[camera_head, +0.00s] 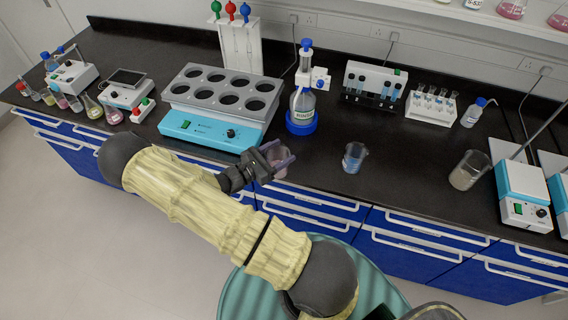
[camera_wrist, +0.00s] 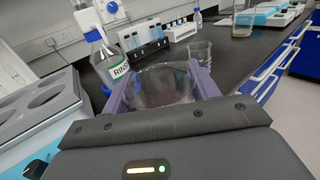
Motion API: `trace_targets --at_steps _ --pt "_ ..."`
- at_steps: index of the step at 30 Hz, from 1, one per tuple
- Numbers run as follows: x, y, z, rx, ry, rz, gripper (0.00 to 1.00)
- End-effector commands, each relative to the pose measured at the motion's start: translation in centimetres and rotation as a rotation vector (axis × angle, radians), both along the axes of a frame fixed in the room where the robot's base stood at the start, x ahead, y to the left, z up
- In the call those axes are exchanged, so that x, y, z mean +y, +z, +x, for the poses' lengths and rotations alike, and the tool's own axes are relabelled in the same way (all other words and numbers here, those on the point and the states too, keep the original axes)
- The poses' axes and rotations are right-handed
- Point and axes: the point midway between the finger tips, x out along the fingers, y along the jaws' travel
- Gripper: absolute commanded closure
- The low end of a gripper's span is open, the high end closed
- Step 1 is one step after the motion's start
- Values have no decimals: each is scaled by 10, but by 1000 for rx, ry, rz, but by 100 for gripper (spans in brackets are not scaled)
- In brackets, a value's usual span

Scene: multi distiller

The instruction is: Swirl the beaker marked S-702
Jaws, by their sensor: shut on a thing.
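My gripper (camera_head: 279,160) is shut on a clear glass beaker (camera_head: 279,172), held near the bench's front edge in front of the rinse bottle. In the wrist view the beaker (camera_wrist: 161,88) sits between the two purple fingers of my gripper (camera_wrist: 162,85). Its contents look pinkish in the head view. No label on it can be read, so I cannot tell whether it is marked S-702. Whether its base touches the bench is hidden.
A beaker with blue liquid (camera_head: 354,158) stands to the right, and a larger beaker (camera_head: 467,170) beyond it. The rinse bottle (camera_head: 302,103) stands behind my gripper. A multi-well heating block (camera_head: 216,130) is at left. The bench between the two beakers is clear.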

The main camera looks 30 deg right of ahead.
Motion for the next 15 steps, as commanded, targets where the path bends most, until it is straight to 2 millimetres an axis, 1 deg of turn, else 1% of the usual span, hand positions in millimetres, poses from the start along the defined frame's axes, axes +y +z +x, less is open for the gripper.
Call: trace_targets --at_steps 2,5,8,11,14,15 --pt "11 -2 9 -5 0 2 70" --pt "27 -1 11 -2 -1 1 70" --pt "42 0 3 1 -4 0 70" --pt "51 1 -12 5 -5 -1 70" --pt "51 1 -29 5 -8 -2 70" --pt "46 1 -36 6 -10 -3 70"
